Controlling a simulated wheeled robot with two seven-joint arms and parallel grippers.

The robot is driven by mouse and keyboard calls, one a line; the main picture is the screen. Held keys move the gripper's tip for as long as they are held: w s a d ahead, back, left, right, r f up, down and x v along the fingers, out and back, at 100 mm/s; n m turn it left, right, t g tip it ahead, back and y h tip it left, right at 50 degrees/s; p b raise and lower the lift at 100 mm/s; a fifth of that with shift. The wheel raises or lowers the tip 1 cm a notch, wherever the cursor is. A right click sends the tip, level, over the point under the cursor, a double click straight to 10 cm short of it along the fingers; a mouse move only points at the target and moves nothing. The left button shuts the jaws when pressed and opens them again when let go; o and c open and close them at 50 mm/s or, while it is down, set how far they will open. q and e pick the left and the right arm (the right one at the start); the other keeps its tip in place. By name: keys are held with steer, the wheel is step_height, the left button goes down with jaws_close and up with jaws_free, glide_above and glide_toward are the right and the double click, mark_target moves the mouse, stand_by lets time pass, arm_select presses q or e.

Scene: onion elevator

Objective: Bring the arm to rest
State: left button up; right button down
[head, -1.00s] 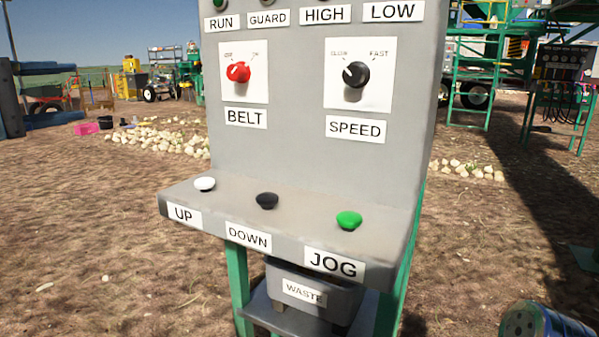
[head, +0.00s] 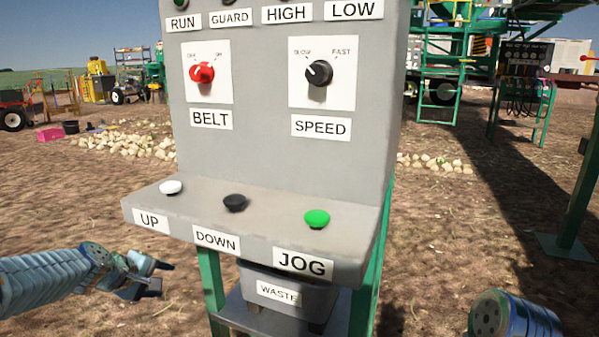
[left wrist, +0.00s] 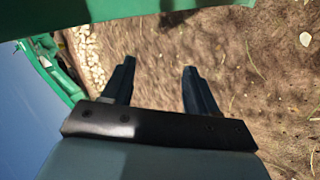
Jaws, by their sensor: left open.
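My left gripper (head: 152,276) is at the lower left of the head view, left of the control panel's shelf and below its UP label. Its fingers are open and empty. In the left wrist view the two fingers (left wrist: 158,88) stand apart over bare ground, with nothing between them. My right gripper is not in view. The control panel (head: 280,155) has a red BELT knob (head: 202,73) and a black SPEED knob (head: 319,72). Its shelf holds a white UP button (head: 171,187), a black DOWN button (head: 234,203) and a green JOG button (head: 317,218).
A grey WASTE bin (head: 290,292) sits under the shelf between green legs (head: 212,290). A green post (head: 575,200) stands at the right. The dirt at the left is open.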

arm_select(q)
steer(key=s+d+f+m+g, duration=0.1)
steer(key=s+d+f+g, duration=0.1)
steer(key=f, duration=0.6)
steer(key=s+d+f+m+g, duration=0.1)
steer(key=d+f, duration=0.1)
steer(key=f, duration=0.6)
steer(key=s+d+f+m+g, duration=0.2)
steer(key=s+d+f, duration=0.3)
steer(key=s+f, duration=0.4)
steer(key=s+d+f+m+g, duration=0.2)
steer(key=s+d+f, duration=0.2)
steer(key=s+f, duration=0.5)
steer(key=s+d+f+m+g+h, duration=0.1)
steer(key=s+d+f, duration=0.2)
steer(key=s, duration=0.2)
steer(key=s+d+f+m+g, duration=0.1)
steer(key=s+d+f+m, duration=0.15)
steer(key=s, duration=0.35)
steer(key=w+d+r+m+p, duration=0.1)
steer(key=w+d+r+p, duration=0.2)
steer(key=r+p, duration=0.6)
step_height(320, 180, up, 3)
steer(key=shift+w+d+r+t+p, duration=0.1)
steer(key=shift+w+d+t+p, duration=0.1)
steer(key=shift+t+p, duration=0.15)
